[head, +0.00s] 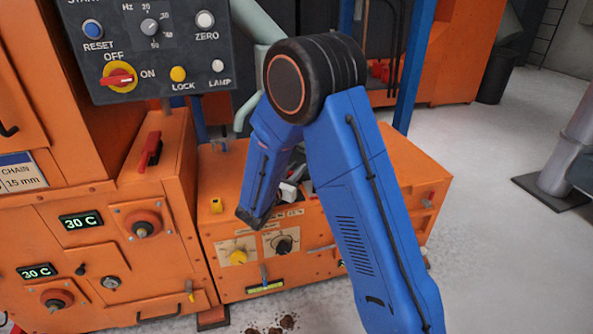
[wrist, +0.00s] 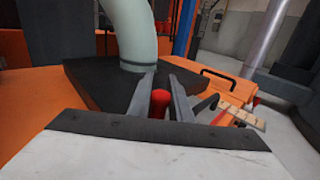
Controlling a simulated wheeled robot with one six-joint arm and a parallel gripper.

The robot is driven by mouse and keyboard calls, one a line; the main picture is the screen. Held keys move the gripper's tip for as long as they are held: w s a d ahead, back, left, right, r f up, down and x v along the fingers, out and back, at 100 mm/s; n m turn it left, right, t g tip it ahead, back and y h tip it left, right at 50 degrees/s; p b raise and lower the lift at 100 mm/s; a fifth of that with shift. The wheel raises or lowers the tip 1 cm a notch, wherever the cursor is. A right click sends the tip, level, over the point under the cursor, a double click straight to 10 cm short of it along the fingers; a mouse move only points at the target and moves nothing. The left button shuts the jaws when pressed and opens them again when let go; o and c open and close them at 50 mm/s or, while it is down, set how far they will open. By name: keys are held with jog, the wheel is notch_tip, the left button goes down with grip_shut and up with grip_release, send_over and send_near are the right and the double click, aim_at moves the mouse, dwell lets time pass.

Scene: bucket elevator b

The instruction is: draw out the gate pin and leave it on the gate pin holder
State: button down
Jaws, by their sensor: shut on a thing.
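In the wrist view my gripper (wrist: 165,94) has its two grey fingers around a small red knob (wrist: 160,103), which looks like the head of the gate pin. The knob sits between the fingers, in front of a dark slab (wrist: 100,82) and a pale green pipe (wrist: 138,40). The pin's shaft is hidden, so I cannot tell whether it is in its hole. In the head view my blue arm covers most of the spot where the gripper works. I cannot make out the gate pin holder for sure.
An orange machine (head: 330,215) with dials stands under my arm. A control panel (head: 150,45) hangs at the upper left, above a red lever (head: 150,150). A small yellow piece (head: 216,205) stands on the orange top. Grey floor (head: 500,260) is open at the right.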

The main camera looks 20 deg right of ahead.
jog(key=shift+r, duration=0.75)
dwell(0.3)
jog(key=shift+r, duration=2.5)
jog(key=shift+r, duration=0.15)
notch_tip(320, 180, up, 4)
jog(key=shift+f, duration=0.1)
jog(key=shift+a, duration=0.1)
